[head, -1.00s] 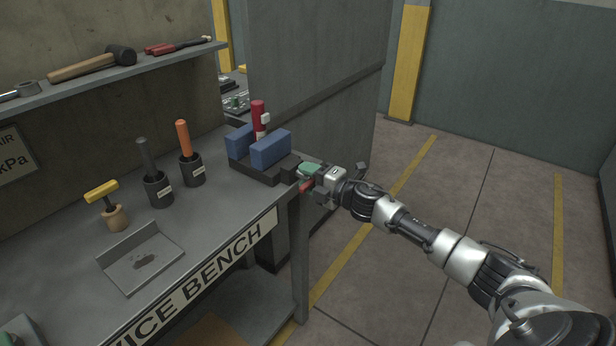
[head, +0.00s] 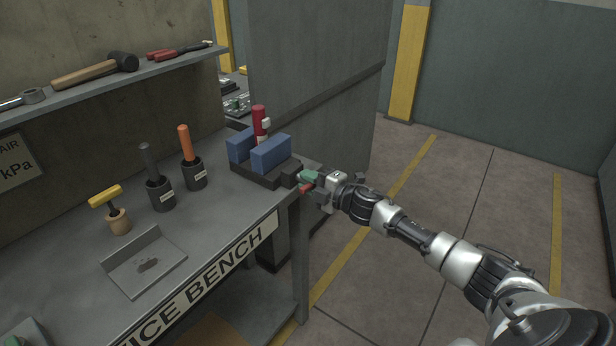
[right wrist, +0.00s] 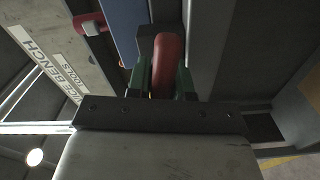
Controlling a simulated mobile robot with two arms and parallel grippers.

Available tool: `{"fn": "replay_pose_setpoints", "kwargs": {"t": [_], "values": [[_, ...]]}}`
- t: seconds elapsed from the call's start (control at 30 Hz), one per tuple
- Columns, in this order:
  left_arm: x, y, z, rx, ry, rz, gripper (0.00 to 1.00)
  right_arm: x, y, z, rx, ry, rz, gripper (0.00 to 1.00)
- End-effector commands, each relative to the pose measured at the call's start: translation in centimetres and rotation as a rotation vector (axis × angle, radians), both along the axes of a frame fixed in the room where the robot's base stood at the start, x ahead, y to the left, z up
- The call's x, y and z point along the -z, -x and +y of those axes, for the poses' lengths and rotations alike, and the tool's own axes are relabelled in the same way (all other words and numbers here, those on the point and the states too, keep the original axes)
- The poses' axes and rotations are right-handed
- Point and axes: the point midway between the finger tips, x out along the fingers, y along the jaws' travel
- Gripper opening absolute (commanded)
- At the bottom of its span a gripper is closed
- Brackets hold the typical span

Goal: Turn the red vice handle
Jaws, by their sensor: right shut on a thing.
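The vice (head: 258,175) has blue jaws (head: 271,154) and sits at the bench's right end. A red cylinder (head: 259,120) with white tags stands upright between the jaws. The red vice handle (head: 305,188) shows only in part, at the vice's front right end. My right gripper (head: 307,181) is shut on the handle. In the right wrist view the handle (right wrist: 168,62) lies between the green fingers of the right gripper (right wrist: 164,78), and its lower part is hidden by the gripper body. My left gripper is not in view.
The vice bench (head: 222,215) holds two dark cups with an orange-handled tool (head: 184,143) and a dark-handled tool (head: 149,160), a yellow-handled tool (head: 106,196) and a metal tray (head: 165,262). A grey partition (head: 315,70) stands behind the vice. The floor to the right is clear.

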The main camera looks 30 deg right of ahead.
Motion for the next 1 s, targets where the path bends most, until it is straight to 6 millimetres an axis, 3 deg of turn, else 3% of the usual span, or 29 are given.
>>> {"fn": "replay_pose_setpoints", "kwargs": {"t": [0.1,0.5,1.0], "values": [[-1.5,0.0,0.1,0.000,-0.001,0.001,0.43,-0.3,0.0,0.1,-0.001,-0.101,0.045,0.00],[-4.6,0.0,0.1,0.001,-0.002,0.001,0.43,-0.2,0.0,0.1,-0.001,-0.446,0.188,0.00],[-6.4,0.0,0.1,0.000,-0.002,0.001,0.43,0.0,0.0,0.1,0.000,-0.731,0.305,0.00]]}}
